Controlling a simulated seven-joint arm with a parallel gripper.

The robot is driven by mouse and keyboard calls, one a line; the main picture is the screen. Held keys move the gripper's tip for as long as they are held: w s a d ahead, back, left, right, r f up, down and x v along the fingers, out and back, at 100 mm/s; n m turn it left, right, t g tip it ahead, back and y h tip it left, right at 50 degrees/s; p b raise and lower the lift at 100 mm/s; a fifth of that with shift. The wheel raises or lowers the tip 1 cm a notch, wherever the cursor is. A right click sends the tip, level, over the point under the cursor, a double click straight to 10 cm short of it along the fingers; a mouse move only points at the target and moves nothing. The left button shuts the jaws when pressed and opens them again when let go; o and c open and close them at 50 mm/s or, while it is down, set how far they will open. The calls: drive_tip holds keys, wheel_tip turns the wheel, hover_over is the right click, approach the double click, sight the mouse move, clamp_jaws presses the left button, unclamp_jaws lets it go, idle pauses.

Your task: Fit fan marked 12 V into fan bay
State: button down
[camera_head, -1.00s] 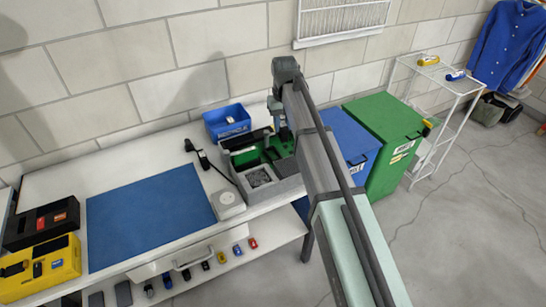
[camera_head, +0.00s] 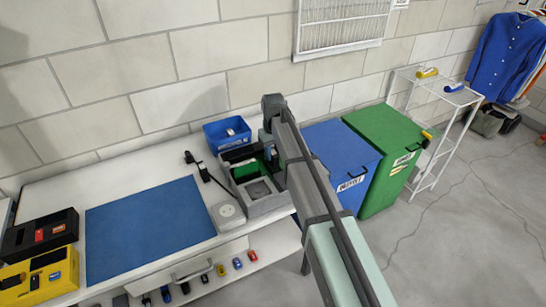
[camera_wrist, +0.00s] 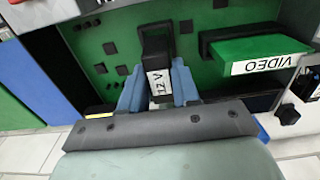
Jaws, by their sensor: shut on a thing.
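My gripper (camera_wrist: 157,92) is shut on a small black fan (camera_wrist: 158,48) with a white label reading 12 V, upside down in the wrist view. The blue-grey fingers sit on either side of it. The fan is over the green board in the open grey computer case (camera_head: 262,208). In the head view my gripper (camera_head: 268,150) is at the right back part of the case, and my arm hides much of it. I cannot tell which opening is the fan bay, or whether the fan touches anything.
A green card marked VIDEO (camera_wrist: 262,52) stands close to the right of the fan in the wrist view. A blue bin (camera_head: 227,133) is behind the case. A white round-topped device (camera_head: 228,214) and blue mat (camera_head: 150,228) lie left. Blue (camera_head: 340,150) and green (camera_head: 385,150) containers stand right.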

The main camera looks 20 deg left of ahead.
sight(273, 152)
drive_tip(key=shift+f, duration=1.1)
drive_tip(key=shift+f, duration=0.2)
drive_tip(key=c, duration=0.8)
unclamp_jaws()
drive_tip(key=shift+r, duration=0.2)
wheel_tip(273, 152, up, 12)
